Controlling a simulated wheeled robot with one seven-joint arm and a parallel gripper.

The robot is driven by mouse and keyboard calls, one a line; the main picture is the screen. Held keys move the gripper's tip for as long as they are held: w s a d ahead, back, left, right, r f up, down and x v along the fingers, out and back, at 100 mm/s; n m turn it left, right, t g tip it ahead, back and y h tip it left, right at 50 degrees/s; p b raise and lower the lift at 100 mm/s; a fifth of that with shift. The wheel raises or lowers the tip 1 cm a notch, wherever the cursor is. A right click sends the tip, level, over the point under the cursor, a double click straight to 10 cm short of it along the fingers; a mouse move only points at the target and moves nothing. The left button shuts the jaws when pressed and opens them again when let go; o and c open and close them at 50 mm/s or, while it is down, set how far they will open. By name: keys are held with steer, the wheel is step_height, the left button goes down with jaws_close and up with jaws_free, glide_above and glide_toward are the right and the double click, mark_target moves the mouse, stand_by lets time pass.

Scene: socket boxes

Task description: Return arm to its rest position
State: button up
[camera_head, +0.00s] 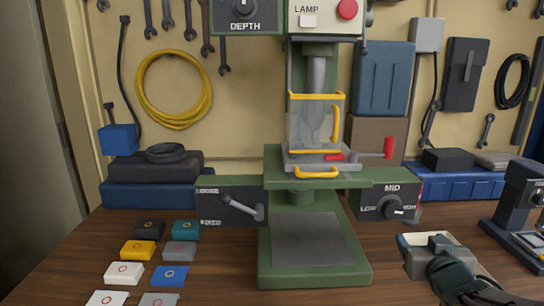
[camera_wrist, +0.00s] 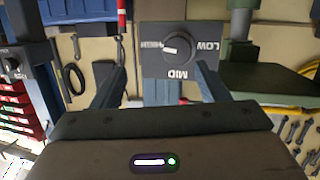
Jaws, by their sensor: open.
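My gripper (camera_head: 428,245) is at the lower right in the head view, in front of and below the green drill press's right-hand speed box (camera_head: 388,202). In the wrist view its two fingers stand wide apart with nothing between them; my gripper (camera_wrist: 162,72) is open. The speed box (camera_wrist: 180,50) shows beyond the fingertips, upside down, with its grey knob (camera_wrist: 177,46) and the words LOW and MID. The gripper looks apart from the box, but the exact gap is hard to tell.
The drill press (camera_head: 313,272) stands mid-table with a clear guard and a red-handled vise. Several small coloured boxes (camera_head: 138,250) lie at the left. A dark machine (camera_head: 516,195) stands at the right edge. Bare wooden tabletop (camera_head: 225,265) shows left of the press base.

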steer(key=s+a+n+g+y+p, duration=0.1)
steer(key=s+a+g+y+p, duration=0.2)
steer(key=s+a+g+p, duration=0.5)
steer(key=s+a+g, duration=0.4)
steer(key=s+a, duration=0.2)
steer(key=a, duration=0.3)
steer(key=shift+f+p, duration=0.35)
